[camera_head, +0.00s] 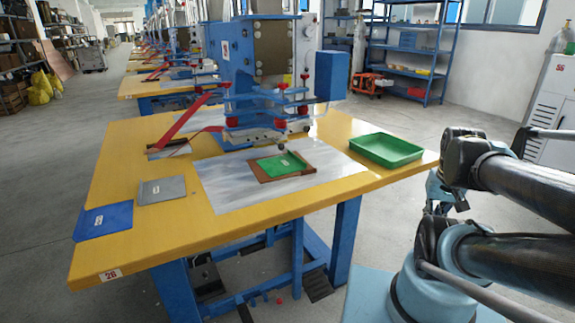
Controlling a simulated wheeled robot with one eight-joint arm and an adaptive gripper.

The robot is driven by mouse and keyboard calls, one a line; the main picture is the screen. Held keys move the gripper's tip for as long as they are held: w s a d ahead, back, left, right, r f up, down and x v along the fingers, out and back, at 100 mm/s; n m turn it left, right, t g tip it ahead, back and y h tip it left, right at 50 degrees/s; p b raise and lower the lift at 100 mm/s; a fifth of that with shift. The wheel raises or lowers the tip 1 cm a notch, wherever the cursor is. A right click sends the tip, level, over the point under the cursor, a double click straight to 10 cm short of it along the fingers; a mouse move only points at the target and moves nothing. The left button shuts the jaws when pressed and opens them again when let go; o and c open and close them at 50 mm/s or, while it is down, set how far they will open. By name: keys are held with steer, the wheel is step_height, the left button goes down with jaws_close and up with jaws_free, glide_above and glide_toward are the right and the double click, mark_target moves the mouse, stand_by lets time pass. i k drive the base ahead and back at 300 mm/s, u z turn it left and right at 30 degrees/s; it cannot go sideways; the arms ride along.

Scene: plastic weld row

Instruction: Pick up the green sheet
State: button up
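The green sheet (283,163) is a small flat piece with a white label. It lies inside a brown frame (310,171) on the silver metal plate (230,192) of the yellow table, just in front of the blue press. My arm's dark links show at the right, beyond the table's right edge and apart from the sheet. I cannot make out my gripper's fingers in this view. Nothing covers the sheet from this side.
The blue press (262,75), with its red-knobbed head low over the plate, stands behind the sheet. A green tray (386,150) is at the table's right. A grey sheet (162,190) and a blue sheet (104,221) lie at left. A red lever (183,121) slants behind them.

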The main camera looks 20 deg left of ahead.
mark_target(279, 165)
steer(key=u, duration=0.05)
steer(key=k, duration=1.15)
steer(key=u, duration=0.4)
steer(key=i, duration=1)
steer(key=z, duration=0.05)
